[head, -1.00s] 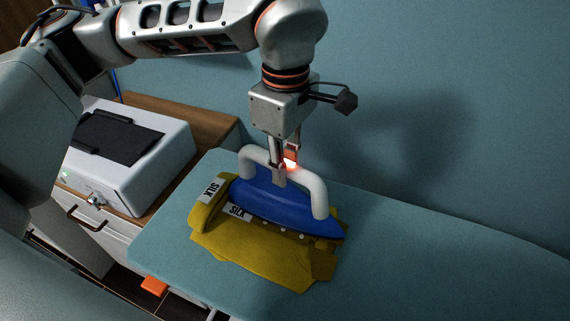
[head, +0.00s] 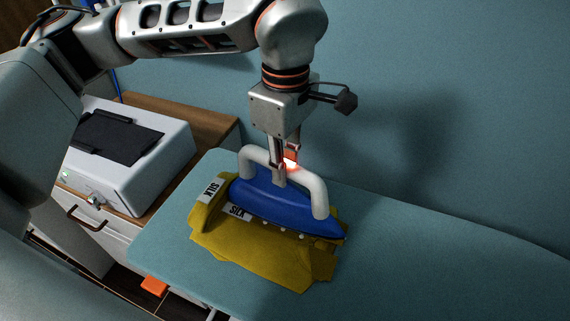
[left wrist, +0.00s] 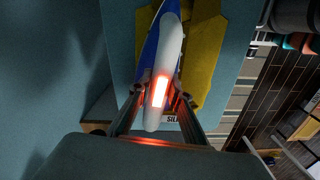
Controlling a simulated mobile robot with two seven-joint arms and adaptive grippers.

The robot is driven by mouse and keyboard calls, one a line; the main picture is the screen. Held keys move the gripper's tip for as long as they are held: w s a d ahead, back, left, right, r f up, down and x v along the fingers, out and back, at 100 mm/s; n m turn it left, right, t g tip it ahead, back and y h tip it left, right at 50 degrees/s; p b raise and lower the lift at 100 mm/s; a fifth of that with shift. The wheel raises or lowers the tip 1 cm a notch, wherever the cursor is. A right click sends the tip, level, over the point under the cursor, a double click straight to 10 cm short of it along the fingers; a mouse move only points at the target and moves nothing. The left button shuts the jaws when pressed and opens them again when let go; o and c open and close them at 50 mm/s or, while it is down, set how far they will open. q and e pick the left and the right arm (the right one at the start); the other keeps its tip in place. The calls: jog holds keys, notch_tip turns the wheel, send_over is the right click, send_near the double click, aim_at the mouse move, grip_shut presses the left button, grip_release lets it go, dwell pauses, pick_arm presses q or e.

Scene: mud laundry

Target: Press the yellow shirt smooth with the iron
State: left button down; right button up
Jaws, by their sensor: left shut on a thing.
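The yellow shirt (head: 260,258) lies on the teal ironing board (head: 440,265), with two white labels reading SILK near its left end. The blue iron (head: 275,203) with a white handle is over the upper part of the shirt, its pointed end to the right. I cannot tell whether its sole touches the cloth. My left gripper (head: 284,175) is shut on the iron's handle from above. In the left wrist view the handle (left wrist: 170,40) runs between the fingers, with the shirt (left wrist: 205,55) beyond. The cloth under the iron is hidden. My right gripper is not in view.
A white box-shaped device (head: 150,180) with a dark top panel stands on a wooden-topped cabinet (head: 215,130) to the left. A teal wall rises behind the board. The board's right part is clear.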

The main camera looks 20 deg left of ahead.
pick_arm(q)
jog(key=shift+s, duration=0.15)
jog(key=shift+r+p, duration=0.65)
jog(key=shift+r, duration=0.25)
jog(key=shift+w+r+p, duration=0.2)
jog(key=shift+r+p, duration=1.2)
jog(key=shift+r, duration=0.8)
